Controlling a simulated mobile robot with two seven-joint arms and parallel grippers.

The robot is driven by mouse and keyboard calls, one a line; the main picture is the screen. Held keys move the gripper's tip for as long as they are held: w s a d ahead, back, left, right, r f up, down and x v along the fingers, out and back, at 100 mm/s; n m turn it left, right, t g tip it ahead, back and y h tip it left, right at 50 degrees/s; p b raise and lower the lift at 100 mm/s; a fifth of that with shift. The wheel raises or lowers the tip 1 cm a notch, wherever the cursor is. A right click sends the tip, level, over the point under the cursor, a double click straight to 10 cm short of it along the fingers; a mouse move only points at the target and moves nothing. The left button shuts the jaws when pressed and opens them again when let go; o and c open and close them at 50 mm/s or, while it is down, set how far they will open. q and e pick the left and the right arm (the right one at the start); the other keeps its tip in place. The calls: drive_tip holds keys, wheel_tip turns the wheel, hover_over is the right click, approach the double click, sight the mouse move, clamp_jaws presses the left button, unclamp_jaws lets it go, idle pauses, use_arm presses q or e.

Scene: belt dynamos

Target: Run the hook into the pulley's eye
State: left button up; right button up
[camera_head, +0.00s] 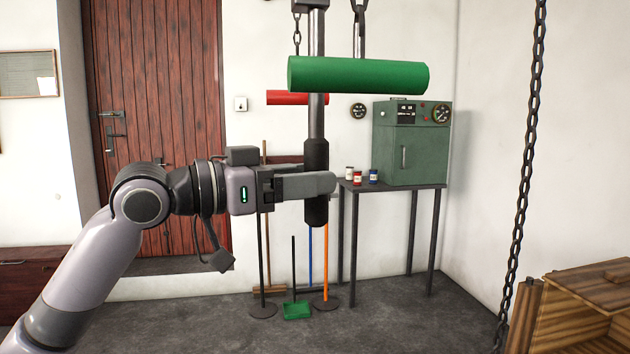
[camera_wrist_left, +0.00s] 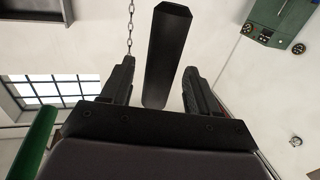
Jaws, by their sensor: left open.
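My left gripper (camera_head: 328,183) comes in from the left, open, at the black grip (camera_head: 316,153) of an upright metal rod (camera_head: 316,38). In the left wrist view the black grip (camera_wrist_left: 166,55) stands between the two spread fingers, with a gap on either side. A metal link (camera_head: 359,35) rises from the cylinder out of the top. I cannot make out the hook or the pulley's eye; the rod's upper end is out of view. My right gripper is not in view.
A red cylinder (camera_head: 284,97) is farther back. A green cabinet (camera_head: 413,150) and small jars stand on a table (camera_head: 390,187). Brooms and a green dustpan (camera_head: 297,310) stand behind the gripper.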

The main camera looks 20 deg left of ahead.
use_arm(q)
drive_tip(key=b+v, duration=0.1)
drive_tip(key=v, duration=0.4)
drive_tip(key=shift+s, duration=0.1)
idle(0.9)
drive_tip(key=s+d+f+n+g+y, duration=0.1)
drive_tip(key=d+f+g+y, duration=0.15)
drive_tip(key=f, duration=1.35)
drive_tip(key=s+d+f+n+g+y, duration=0.1)
drive_tip(key=f+n+y, duration=0.15)
drive_tip(key=f, duration=1.25)
drive_tip(key=s+a+f+n+g+y, duration=0.3)
drive_tip(key=s+f+g+y, duration=0.35)
drive_tip(key=s+f, duration=1.35)
drive_tip(key=w+d+f+t+h+p, duration=0.1)
drive_tip(key=w+d+f+t+h, duration=0.1)
drive_tip(key=w+f+t, duration=0.3)
drive_tip(key=shift+w+d+f+m+t+p, duration=0.2)
drive_tip(key=shift+d+f+m+t+p, duration=0.15)
drive_tip(key=shift+f+t, duration=0.5)
